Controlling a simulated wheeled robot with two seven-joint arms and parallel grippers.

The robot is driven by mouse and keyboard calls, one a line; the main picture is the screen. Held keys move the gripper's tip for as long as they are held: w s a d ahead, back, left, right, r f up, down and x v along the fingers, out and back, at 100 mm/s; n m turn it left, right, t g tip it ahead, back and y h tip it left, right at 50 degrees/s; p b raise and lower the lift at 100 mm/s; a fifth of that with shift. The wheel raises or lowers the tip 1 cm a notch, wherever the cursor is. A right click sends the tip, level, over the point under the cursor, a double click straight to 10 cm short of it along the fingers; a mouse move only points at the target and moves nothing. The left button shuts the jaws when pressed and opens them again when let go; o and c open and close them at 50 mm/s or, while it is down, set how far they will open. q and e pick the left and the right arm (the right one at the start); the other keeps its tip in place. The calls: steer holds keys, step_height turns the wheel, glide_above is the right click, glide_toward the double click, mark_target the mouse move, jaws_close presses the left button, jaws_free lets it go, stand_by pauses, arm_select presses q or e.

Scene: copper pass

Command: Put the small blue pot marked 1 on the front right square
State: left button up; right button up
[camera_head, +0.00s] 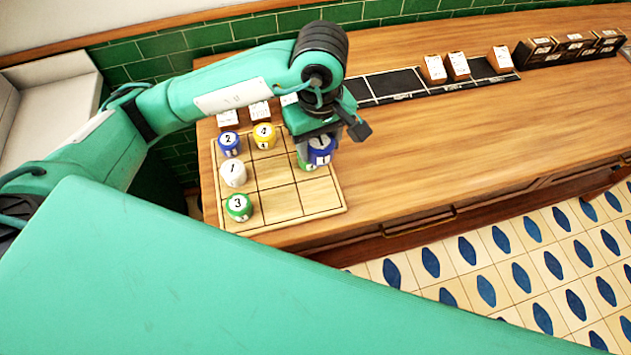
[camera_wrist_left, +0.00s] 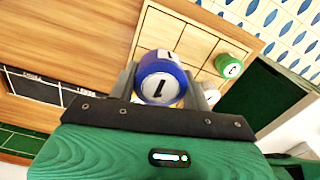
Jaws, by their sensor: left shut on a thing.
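The small blue pot marked 1 (camera_head: 320,152) is between the fingers of my left gripper (camera_head: 319,136), which is shut on it. It also shows close up in the left wrist view (camera_wrist_left: 161,80), with a finger on each side. In the head view it is over the right part of the wooden board (camera_head: 319,199), which is ruled into squares. I cannot tell how high the blue pot is above the board. My right gripper is not in view.
On the board's left side stand a blue pot marked 2 (camera_head: 229,144), a yellow pot marked 4 (camera_head: 264,136), a white pot marked 1 (camera_head: 233,173) and a green pot marked 3 (camera_head: 239,207). The board's front middle and right look clear. A black strip (camera_head: 395,84) with boxes lies behind.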

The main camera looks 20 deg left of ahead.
arm_select(q)
steer(key=p, duration=0.2)
glide_above(318, 194)
step_height(318, 194, down, 11)
steer(key=shift+r, duration=0.15)
steer(key=shift+f, duration=0.6)
step_height(318, 194, down, 4)
steer(key=shift+r+p, duration=0.2)
steer(key=shift+p, duration=0.45)
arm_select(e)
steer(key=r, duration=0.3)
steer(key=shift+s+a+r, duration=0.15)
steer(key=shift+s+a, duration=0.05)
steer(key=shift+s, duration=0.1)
arm_select(q)
steer(key=shift+f+b, duration=0.2)
steer(key=shift+b, duration=0.1)
steer(key=o, duration=1.1)
steer(key=shift+r, duration=0.1)
steer(key=shift+c, duration=0.2)
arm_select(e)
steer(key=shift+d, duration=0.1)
